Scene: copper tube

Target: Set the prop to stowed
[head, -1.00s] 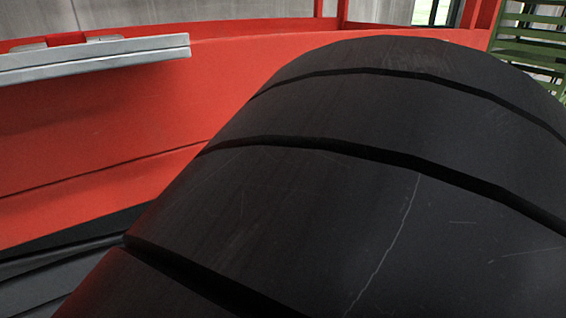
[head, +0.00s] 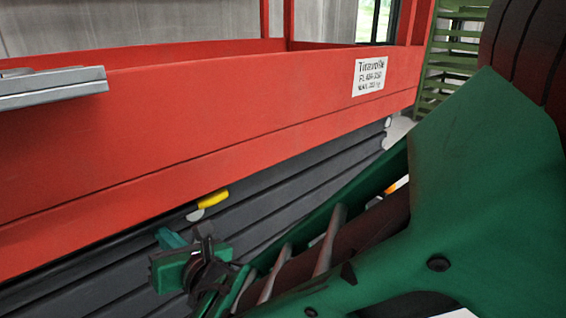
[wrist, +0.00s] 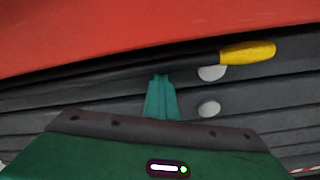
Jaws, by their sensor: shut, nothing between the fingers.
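The prop appears to be the dark bar (wrist: 120,76) with a yellow grip (wrist: 247,51), lying nearly level under the red platform edge in the wrist view. Its yellow grip (head: 213,198) also shows in the head view. A pale round disc (wrist: 211,73) sits just below the grip end of the bar, and a second disc (wrist: 209,108) lies lower. My gripper (wrist: 161,78) has its green fingers together, empty, left of the discs and in front of the bar. I cannot tell whether they touch it. In the head view my gripper (head: 170,238) is below left of the grip.
The red lift platform (head: 190,120) overhangs the dark ribbed side (head: 300,195). A metal ledge (head: 50,88) sticks out at the left. A white label (head: 369,77) is on the red panel. A green rack (head: 455,50) stands behind at right. Free room around the gripper is hard to judge.

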